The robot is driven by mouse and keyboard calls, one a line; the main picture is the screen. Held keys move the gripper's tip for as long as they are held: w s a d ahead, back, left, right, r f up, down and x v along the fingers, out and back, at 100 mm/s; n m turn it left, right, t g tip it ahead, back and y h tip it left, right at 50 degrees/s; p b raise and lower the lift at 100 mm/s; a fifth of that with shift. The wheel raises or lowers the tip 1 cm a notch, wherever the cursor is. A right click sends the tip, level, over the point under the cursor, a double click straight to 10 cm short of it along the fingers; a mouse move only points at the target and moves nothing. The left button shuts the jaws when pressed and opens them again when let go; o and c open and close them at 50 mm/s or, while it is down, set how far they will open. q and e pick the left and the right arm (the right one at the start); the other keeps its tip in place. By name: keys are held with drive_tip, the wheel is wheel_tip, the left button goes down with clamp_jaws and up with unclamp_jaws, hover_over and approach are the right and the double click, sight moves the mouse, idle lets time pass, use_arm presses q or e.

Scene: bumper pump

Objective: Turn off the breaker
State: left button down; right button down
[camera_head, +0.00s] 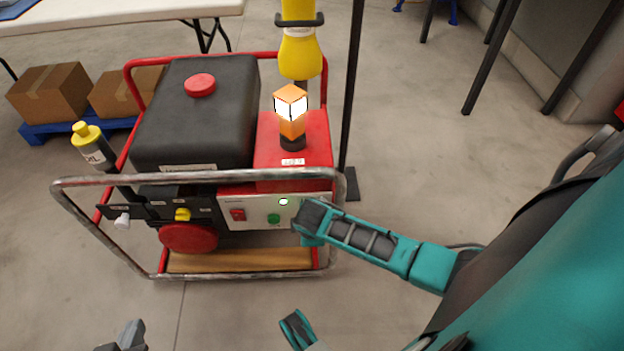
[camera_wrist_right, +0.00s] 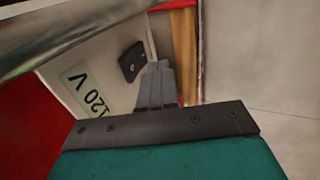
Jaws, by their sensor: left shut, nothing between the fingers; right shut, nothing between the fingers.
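In the right wrist view, a small black breaker switch (camera_wrist_right: 131,61) sits on a pale panel (camera_wrist_right: 112,75) above a green "120 V" label (camera_wrist_right: 85,92). My right gripper (camera_wrist_right: 158,70) is shut and empty, its tips just right of the switch; I cannot tell whether they touch. In the head view, my right arm reaches in from the right to the right end of the generator's front panel (camera_head: 258,212) and hides the breaker there. A red rocker switch (camera_head: 237,214) and a green button (camera_head: 273,218) show further left. My left gripper (camera_head: 128,337) is shut and empty at the bottom edge.
A grey tubular rail (camera_head: 200,177) crosses in front of the generator. A lit orange lamp (camera_head: 291,112) stands on its red housing, beside the black tank (camera_head: 200,120). Yellow and white knobs are at the left. Open floor lies in front.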

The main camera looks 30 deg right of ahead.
drive_tip(key=shift+w+d+r, duration=0.15)
drive_tip(key=shift+w+d, duration=0.4)
drive_tip(key=shift+w, duration=0.3)
drive_tip(key=r+p, duration=0.1)
drive_tip(key=p, duration=0.2)
drive_tip(key=shift+w+d+r+g, duration=0.15)
drive_tip(key=shift+w+r+g, duration=0.15)
drive_tip(key=shift+w+r, duration=0.1)
idle(0.4)
